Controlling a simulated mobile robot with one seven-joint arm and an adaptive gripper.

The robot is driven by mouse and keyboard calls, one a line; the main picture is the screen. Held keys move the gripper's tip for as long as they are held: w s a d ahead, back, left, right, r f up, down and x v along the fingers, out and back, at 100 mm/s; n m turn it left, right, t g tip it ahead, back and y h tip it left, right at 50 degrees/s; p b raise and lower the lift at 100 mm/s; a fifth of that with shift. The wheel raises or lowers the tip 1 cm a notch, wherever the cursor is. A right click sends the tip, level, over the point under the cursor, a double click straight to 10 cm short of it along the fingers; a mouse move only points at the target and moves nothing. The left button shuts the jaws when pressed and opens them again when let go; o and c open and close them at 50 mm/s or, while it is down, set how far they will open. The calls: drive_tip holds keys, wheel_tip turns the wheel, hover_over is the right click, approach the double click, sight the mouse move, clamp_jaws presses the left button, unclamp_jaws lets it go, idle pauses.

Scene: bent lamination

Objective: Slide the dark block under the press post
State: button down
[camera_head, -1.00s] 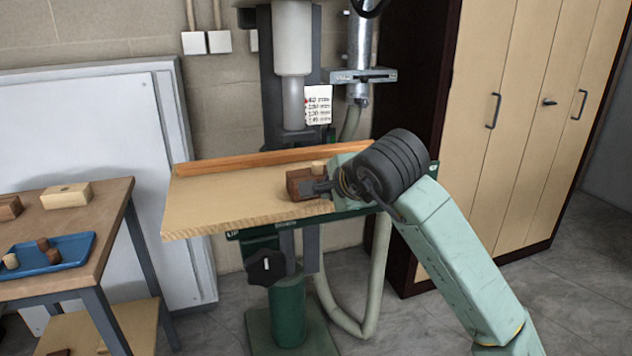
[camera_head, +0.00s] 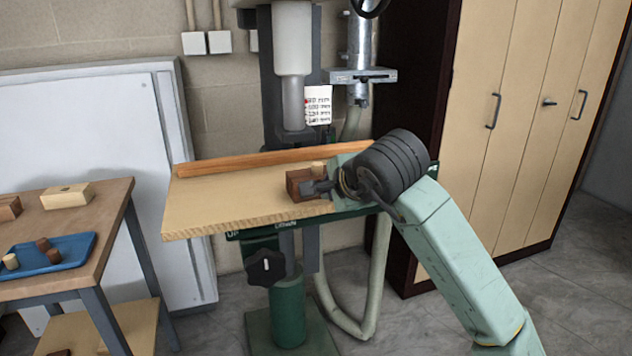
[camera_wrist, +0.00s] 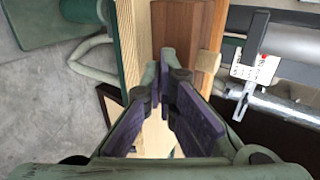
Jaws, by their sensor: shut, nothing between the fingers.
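The dark block (camera_head: 298,184), brown wood, sits on the press's pale wooden table, in front of the post and a little to its right. It also shows in the wrist view (camera_wrist: 182,32), just beyond the fingertips. The grey press post (camera_head: 293,103) hangs above the table, near the fence, with a gap under it. My gripper (camera_head: 316,187) is low over the table at the block's right side. Its fingertips are together with nothing between them, at or very near the block; contact is unclear. My wrist hides part of the table behind.
A wooden fence (camera_head: 265,159) runs along the table's back. A small pale wood piece (camera_head: 318,166) shows at the block's back right. The table (camera_head: 220,200) is clear to the left. A side bench (camera_head: 110,205) holds blocks and a blue tray (camera_head: 77,248).

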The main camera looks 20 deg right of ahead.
sight(319, 175)
drive_tip(key=shift+w, duration=0.15)
drive_tip(key=shift+w+a+b, duration=0.15)
drive_tip(key=shift+w+b, duration=0.15)
drive_tip(key=shift+w, duration=3.65)
drive_tip(key=shift+w+a+p, duration=0.1)
drive_tip(key=shift+w+p, duration=0.35)
drive_tip(key=shift+w, duration=2.6)
drive_tip(key=shift+s+b, duration=0.55)
drive_tip(key=shift+s, duration=0.1)
drive_tip(key=shift+s+r+b, duration=0.15)
drive_tip(key=shift+s+b, duration=0.45)
drive_tip(key=shift+s, duration=0.7)
drive_tip(key=shift+s+r+b, duration=0.2)
drive_tip(key=shift+s+b, duration=0.45)
drive_tip(key=shift+s, duration=0.65)
drive_tip(key=shift+s+r+b, duration=0.15)
drive_tip(key=shift+s+b, duration=0.45)
drive_tip(key=shift+s, duration=0.7)
